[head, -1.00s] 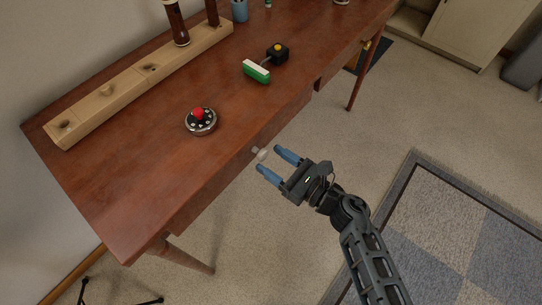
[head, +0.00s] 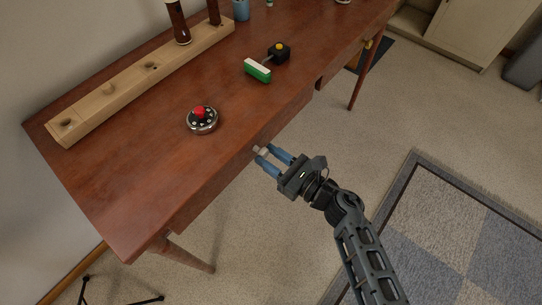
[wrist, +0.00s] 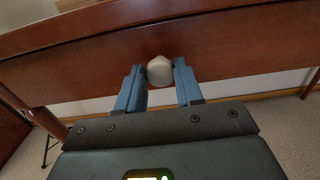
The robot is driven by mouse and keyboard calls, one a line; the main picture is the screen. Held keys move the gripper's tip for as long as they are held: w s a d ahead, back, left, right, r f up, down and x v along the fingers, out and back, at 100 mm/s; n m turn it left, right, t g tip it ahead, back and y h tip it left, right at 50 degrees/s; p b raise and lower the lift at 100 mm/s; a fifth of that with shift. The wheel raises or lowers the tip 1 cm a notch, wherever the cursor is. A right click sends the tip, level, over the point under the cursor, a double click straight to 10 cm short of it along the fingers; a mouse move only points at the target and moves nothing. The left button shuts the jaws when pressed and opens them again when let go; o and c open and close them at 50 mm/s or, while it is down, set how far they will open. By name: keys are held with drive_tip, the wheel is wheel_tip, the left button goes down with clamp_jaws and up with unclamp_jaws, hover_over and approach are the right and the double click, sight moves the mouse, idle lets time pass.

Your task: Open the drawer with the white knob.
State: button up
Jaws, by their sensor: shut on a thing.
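The white knob (wrist: 160,70) sits on the drawer front (wrist: 95,72) under the tabletop edge. In the wrist view it lies between the two blue fingers of my gripper (wrist: 158,76), which are shut on it. In the head view my gripper (head: 267,154) is at the table's front edge, and its fingers partly hide the knob (head: 260,149). The drawer front looks flush with the table frame, as far as I can see.
Open carpet (head: 290,235) lies in front.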

clamp_jaws()
drive_tip(key=b+v, duration=0.4)
drive_tip(key=v, duration=2)
drive_tip(key=shift+s+d, duration=0.25)
drive_tip(key=o, duration=1)
unclamp_jaws()
drive_tip(key=shift+c, duration=0.2)
drive_tip(key=b+v, duration=0.1)
drive_tip(key=v, duration=0.6)
drive_tip(key=shift+s+d, duration=0.25)
drive_tip(key=shift+d, duration=0.05)
